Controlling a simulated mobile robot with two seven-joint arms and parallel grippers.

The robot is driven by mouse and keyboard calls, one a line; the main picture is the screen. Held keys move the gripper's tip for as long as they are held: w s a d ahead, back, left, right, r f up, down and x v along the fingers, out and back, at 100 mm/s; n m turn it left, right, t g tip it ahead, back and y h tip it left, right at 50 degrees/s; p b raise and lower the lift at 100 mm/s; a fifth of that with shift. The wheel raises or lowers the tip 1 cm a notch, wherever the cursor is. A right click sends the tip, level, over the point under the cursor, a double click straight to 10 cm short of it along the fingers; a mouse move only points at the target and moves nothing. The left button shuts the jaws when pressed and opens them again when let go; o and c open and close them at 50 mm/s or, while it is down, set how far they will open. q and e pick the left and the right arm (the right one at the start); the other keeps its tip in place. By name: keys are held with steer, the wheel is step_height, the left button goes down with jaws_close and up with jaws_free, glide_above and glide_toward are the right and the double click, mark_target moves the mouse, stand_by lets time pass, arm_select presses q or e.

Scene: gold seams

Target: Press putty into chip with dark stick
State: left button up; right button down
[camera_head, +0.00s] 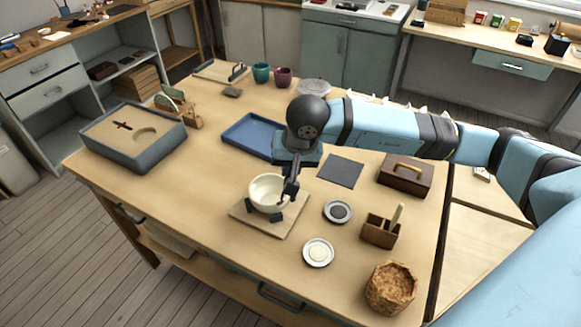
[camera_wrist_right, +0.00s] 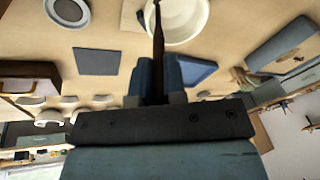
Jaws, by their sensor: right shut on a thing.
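My right gripper (camera_head: 291,186) is shut on a dark stick (camera_wrist_right: 158,42), above the right side of a cream bowl (camera_head: 262,192). In the head view the stick's lower end is near the bowl's right rim; I cannot tell whether it touches. In the wrist view the stick crosses in front of the bowl (camera_wrist_right: 188,18). The bowl sits among dark blocks (camera_head: 279,217) on a wooden board (camera_head: 240,213). No chip can be made out in the rim. A saucer with a pale filling (camera_head: 317,252) and one with a dark grey filling (camera_head: 338,211) stand to the right. My left gripper is not in view.
A wooden holder (camera_head: 380,231) with a pale stick and a brown rough-walled container (camera_head: 390,288) stand front right. A dark mat (camera_head: 340,171), a brown box (camera_head: 405,176) and a blue tray (camera_head: 248,137) lie farther back. A grey bin (camera_head: 150,155) is at left; the front-left tabletop is clear.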

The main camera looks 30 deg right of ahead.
steer(key=shift+r+p, duration=1.5)
steer(key=shift+r, duration=2.4)
